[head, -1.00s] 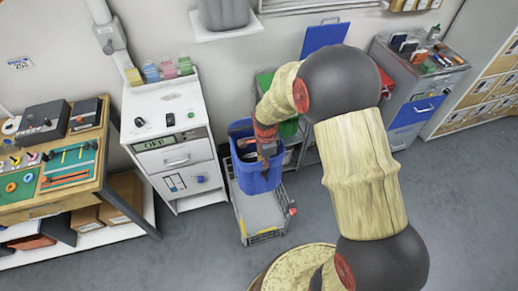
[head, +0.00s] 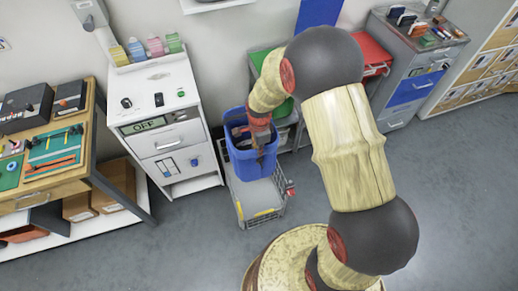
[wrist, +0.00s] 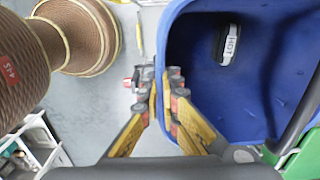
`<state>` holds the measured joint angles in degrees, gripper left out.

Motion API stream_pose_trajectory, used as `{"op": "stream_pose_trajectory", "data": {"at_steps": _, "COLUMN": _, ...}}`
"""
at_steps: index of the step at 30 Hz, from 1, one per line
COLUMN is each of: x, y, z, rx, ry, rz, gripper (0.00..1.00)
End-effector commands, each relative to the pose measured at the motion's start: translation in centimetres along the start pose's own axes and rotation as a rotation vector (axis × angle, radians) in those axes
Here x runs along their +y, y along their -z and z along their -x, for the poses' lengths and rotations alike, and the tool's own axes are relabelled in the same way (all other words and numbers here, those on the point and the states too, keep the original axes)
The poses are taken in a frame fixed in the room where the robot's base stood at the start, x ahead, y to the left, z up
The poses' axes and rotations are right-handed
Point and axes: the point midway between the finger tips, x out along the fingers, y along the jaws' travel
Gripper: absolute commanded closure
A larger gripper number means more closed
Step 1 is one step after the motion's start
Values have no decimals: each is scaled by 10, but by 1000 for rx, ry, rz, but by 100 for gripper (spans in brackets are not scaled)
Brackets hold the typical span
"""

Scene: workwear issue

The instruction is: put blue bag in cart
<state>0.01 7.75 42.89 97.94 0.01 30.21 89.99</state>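The blue bag (head: 246,166), an open-topped blue tub, is at the far end of the grey cart (head: 263,199) in the head view. It overlaps the cart there; I cannot tell whether it rests on the cart or hangs above it. My gripper (head: 260,148) points down at the bag's near rim. In the wrist view the fingers (wrist: 164,78) are close together on either side of the bag's rim wall and appear shut on it.
A white cabinet (head: 165,130) stands left of the cart, with a wooden workbench (head: 60,185) farther left. A green-topped unit (head: 262,60) is behind the bag. A grey drawer cabinet (head: 412,75) stands at the back right. The floor (head: 190,255) in front is clear.

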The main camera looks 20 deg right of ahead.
Motion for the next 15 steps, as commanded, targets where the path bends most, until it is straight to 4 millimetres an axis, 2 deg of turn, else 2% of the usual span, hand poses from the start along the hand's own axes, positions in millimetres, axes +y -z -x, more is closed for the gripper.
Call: {"op": "stream_pose_trajectory", "data": {"at_steps": 15, "x": 0, "y": 0, "z": -55, "rx": 0, "ry": 3, "rz": 0, "gripper": 100}}
